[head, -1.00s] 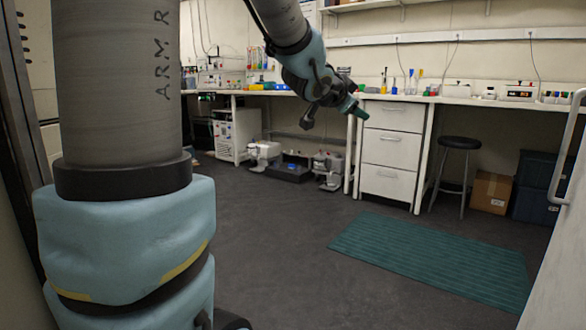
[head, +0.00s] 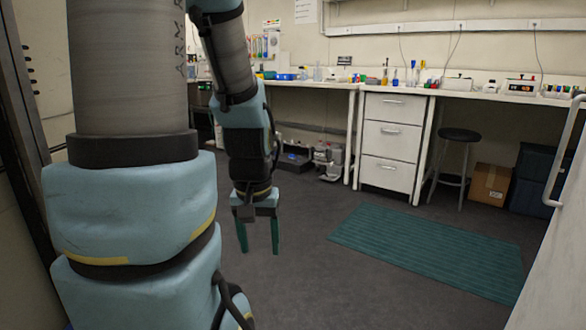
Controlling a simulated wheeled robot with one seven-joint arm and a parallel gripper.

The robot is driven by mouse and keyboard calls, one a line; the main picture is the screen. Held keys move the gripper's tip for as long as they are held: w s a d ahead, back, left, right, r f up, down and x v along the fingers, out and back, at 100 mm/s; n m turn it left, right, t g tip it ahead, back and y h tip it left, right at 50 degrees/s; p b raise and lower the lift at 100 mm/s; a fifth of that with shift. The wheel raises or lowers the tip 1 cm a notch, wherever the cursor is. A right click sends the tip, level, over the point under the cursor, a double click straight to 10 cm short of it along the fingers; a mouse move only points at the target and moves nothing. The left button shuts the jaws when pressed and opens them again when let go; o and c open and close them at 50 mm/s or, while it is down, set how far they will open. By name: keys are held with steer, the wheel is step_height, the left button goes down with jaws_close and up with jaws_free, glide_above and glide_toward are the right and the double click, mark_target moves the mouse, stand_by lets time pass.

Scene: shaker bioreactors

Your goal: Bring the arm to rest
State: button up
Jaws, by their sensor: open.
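My gripper (head: 258,248) is in the head view, left of centre, at the end of my arm (head: 242,140). It points down over the dark floor, and its two green fingers are apart with nothing between them. My arm bends down from the top of the view, and its thick near links fill the left side. The near links hide part of the room behind them.
A white bench (head: 450,95) with small lab items runs along the back wall above a drawer unit (head: 390,145). A black stool (head: 457,137), a cardboard box (head: 490,184) and a green mat (head: 428,247) are to the right. Open floor (head: 310,285) lies around the gripper.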

step_height(320, 180, up, 24)
steer(key=p, duration=2.2)
steer(key=shift+o, duration=0.4)
stand_by(4.3)
